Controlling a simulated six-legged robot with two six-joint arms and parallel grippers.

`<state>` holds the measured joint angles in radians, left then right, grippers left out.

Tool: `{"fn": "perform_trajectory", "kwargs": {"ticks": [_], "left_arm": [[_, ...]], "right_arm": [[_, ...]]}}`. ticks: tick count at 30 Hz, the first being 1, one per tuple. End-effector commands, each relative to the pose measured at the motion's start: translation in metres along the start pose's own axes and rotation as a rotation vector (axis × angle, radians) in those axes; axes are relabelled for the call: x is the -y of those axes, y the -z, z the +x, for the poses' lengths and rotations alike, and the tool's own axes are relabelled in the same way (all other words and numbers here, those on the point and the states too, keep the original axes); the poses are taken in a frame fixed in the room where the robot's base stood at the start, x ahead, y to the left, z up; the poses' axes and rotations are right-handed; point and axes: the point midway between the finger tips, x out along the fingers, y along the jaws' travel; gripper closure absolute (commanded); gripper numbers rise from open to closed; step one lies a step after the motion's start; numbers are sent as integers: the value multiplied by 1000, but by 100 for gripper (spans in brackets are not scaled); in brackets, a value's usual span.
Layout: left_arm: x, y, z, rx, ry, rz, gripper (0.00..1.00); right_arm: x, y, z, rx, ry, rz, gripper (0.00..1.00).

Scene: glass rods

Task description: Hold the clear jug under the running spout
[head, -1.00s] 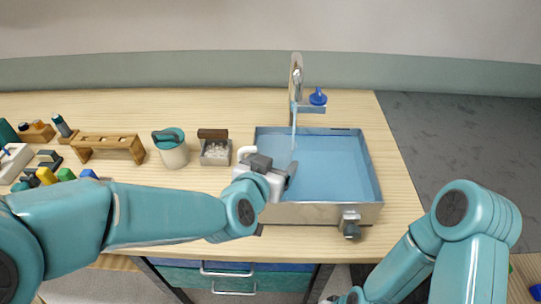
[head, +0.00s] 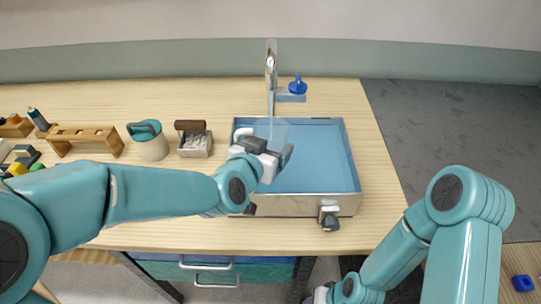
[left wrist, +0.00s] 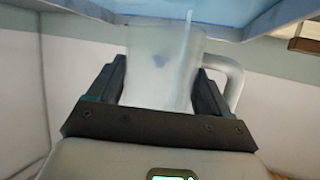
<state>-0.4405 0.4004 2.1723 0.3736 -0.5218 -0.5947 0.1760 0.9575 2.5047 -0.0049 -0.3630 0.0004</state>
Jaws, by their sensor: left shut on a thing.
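The clear jug (head: 272,130) is see-through and faint, with a pale handle (head: 243,134) on its left in the head view. My left gripper (head: 271,151) is shut on it and holds it over the sink's back left part. The jug sits below the chrome spout (head: 271,62), and the thin water stream (head: 272,104) comes down at the jug. In the left wrist view the jug (left wrist: 160,70) is between both fingers, handle (left wrist: 234,80) at right, with a pale streak near its top.
The blue-lined sink (head: 315,165) has a knob (head: 329,218) on its front. A blue tap handle (head: 298,86) is beside the spout. A teal-lidded pot (head: 149,141), a small box of pale pieces (head: 195,143) and a wooden rack (head: 86,138) stand left. The right counter is clear.

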Motion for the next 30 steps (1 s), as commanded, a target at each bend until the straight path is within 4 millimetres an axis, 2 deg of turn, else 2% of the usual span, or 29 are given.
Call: {"fn": "perform_trajectory", "kwargs": {"ticks": [18,24,30], "left_arm": [[29,28,75,-2,2,-1,59],[37,35,93,-2,1,0,59],[41,38,102,-2,1,0,59]], "right_arm": [[1,0,-3,0,0,0,57],[2,0,-6,0,0,0,57],[3,0,-8,0,0,0,57]]}}
